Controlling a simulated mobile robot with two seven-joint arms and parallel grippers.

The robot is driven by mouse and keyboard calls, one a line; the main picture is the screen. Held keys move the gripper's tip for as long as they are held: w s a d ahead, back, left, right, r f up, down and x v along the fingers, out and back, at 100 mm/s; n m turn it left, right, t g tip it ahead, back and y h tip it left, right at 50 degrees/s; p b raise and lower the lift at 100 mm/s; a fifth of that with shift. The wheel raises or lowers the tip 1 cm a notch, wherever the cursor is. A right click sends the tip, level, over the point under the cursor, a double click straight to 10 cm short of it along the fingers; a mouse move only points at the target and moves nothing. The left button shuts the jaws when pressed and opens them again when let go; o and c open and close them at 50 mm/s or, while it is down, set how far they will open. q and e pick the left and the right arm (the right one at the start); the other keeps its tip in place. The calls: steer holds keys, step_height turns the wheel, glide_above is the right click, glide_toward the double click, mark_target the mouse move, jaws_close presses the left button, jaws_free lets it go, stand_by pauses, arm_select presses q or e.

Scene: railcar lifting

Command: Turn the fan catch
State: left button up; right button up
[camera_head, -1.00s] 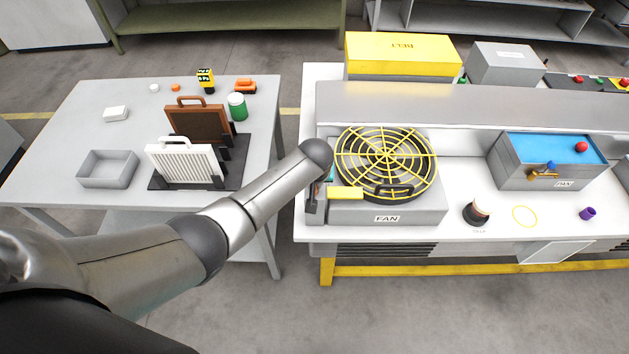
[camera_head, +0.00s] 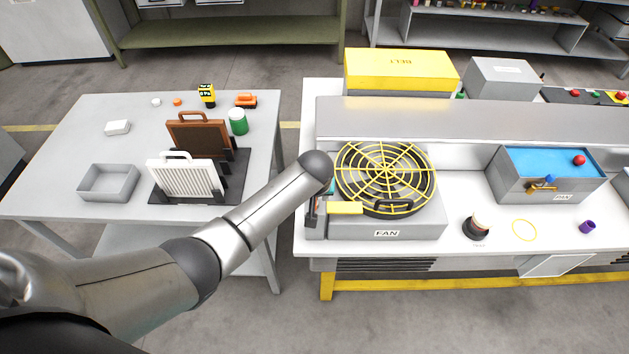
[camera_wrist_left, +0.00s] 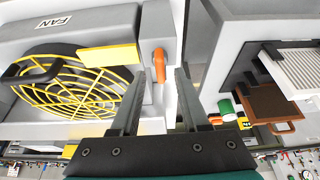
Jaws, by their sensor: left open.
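The fan unit (camera_head: 387,220) is a grey box with a round yellow wire grille (camera_head: 386,176) and a black handle. It also shows upside down in the left wrist view (camera_wrist_left: 75,25). A yellow bar (camera_head: 345,208) lies at its left front. An orange catch (camera_wrist_left: 159,62) stands on the fan box beside the yellow bar in the left wrist view; my gripper mostly hides it in the head view. My left gripper (camera_wrist_left: 163,85) is open, its two dark fingers pointing towards the catch, which appears between and just beyond the tips. Contact cannot be told. My right gripper is not in view.
A grey table (camera_head: 80,150) at left holds a white filter (camera_head: 187,178), a brown filter (camera_head: 198,135), a green can (camera_head: 238,121) and an open tray (camera_head: 108,183). A blue-topped box (camera_head: 548,172) stands right of the fan. A metal ledge (camera_head: 460,118) runs behind it.

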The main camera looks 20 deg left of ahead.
arm_select(q)
steer(key=v, duration=1.3)
steer(key=shift+f, duration=0.1)
steer(key=s+a+f+m+g+b, duration=0.1)
steer(key=s+f+b, duration=0.3)
steer(key=f, duration=0.8)
steer(key=s+a+f+m+b, duration=0.1)
steer(key=s+f+b, duration=0.35)
steer(key=f, duration=0.85)
steer(key=s+a+f+m+g+b, duration=0.1)
steer(key=s+f+b, duration=0.3)
steer(key=f, duration=0.8)
steer(key=s+a+f+m+g+h+b, duration=0.1)
steer(key=s+f+b, duration=1)
steer(key=s+f, duration=1.3)
steer(key=s+a+m, duration=0.1)
steer(key=s+a, duration=0.1)
steer(key=s, duration=0.2)
steer(key=shift+f+m, duration=0.4)
steer(key=shift+o, duration=0.2)
steer(key=shift+w, duration=0.1)
